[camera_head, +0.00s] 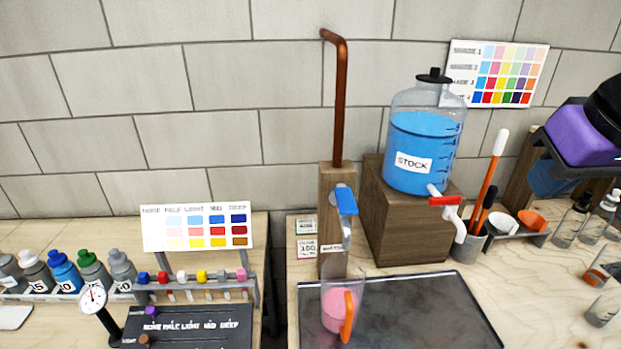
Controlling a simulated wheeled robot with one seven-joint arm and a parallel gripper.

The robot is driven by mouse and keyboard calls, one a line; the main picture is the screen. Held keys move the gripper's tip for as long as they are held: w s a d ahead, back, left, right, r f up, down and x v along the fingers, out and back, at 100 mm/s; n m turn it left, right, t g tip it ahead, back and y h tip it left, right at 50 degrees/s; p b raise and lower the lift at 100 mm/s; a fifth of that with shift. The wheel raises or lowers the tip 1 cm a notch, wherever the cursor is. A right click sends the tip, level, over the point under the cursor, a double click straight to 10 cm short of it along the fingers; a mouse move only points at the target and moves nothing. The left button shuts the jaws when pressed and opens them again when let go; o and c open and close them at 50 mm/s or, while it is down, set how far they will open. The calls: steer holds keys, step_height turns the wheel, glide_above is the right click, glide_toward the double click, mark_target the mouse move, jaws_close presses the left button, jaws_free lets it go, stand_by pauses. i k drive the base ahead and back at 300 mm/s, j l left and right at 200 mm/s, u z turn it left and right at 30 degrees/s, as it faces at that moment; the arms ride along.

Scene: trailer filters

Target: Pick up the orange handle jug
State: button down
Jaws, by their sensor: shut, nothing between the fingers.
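The orange handle jug (329,311) is a clear jug with pink liquid in its lower part and an orange handle on its right side, turned toward me. It stands upright at the left part of a dark tray (430,308), below a tap with a blue lever (346,201) on a wooden post. The tap's lower part overlaps the jug's mouth in the picture. My gripper is not in view, and nothing visible is touching the jug.
A STOCK tank (420,150) with blue liquid and a red-levered spigot (447,201) stands on a wooden block behind the tray. A cup with tools (468,245) is at right. A vial rack (195,280) and several bottles stand at left, past a dark gap. The tray's right side is clear.

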mark_target(343, 277)
steer(key=z, duration=0.5)
steer(key=k+z, duration=0.15)
steer(key=z, duration=0.85)
steer(key=l+u, duration=0.1)
steer(key=u, duration=1.65)
steer(key=j+u, duration=0.8)
steer(key=k+l, duration=0.05)
steer(key=l, duration=0.05)
